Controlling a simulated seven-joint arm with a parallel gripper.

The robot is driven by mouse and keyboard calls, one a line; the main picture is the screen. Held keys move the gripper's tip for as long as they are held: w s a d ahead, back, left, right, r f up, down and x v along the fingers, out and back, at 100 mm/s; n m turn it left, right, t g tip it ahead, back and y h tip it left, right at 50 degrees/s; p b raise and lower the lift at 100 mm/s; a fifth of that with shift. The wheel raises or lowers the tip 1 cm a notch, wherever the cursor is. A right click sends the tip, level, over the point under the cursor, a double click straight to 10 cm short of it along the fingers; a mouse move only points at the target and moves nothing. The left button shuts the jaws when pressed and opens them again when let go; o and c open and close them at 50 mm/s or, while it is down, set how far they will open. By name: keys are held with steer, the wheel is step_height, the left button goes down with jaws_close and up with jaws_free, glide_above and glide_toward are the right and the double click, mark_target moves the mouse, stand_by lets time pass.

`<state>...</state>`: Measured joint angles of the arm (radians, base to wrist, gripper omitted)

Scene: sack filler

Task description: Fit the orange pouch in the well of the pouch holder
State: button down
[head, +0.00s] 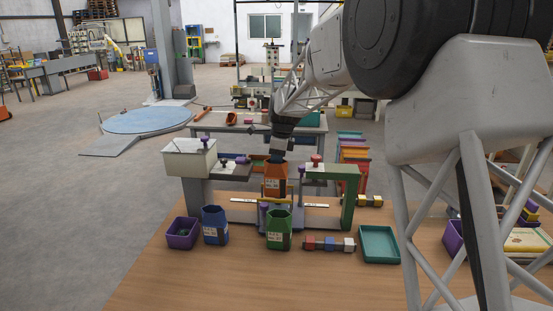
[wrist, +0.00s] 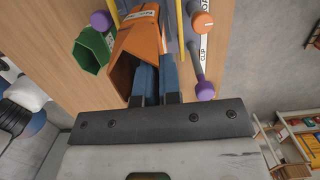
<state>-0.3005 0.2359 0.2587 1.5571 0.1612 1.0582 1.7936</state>
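The orange pouch (head: 276,182) is an open-topped box shape with a pale label, upright in the head view. My gripper (head: 279,157) is above it. In the wrist view, my gripper's blue fingers (wrist: 158,82) are close together at the rim of the orange pouch (wrist: 140,38), apparently pinching one wall. The well is hidden by the pouch. I cannot tell whether the pouch's bottom is above it or inside.
A blue pouch (head: 215,225) and a green pouch (head: 279,231) stand in front. A purple bin (head: 182,233) is at left and a teal tray (head: 379,245) at right. Small blocks (head: 329,244) lie between. A green post (head: 349,196) and white box (head: 189,160) flank the holder.

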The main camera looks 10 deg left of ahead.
steer(key=shift+f, duration=4.4)
steer(key=c, duration=1.2)
jaws_free()
steer(key=shift+r, duration=0.1)
steer(key=shift+d+r, duration=0.2)
steer(key=shift+r, duration=1.05)
steer(key=shift+d+r, duration=0.2)
steer(key=shift+r, duration=1.05)
steer(key=shift+d+r, duration=0.2)
steer(key=shift+r, duration=1.05)
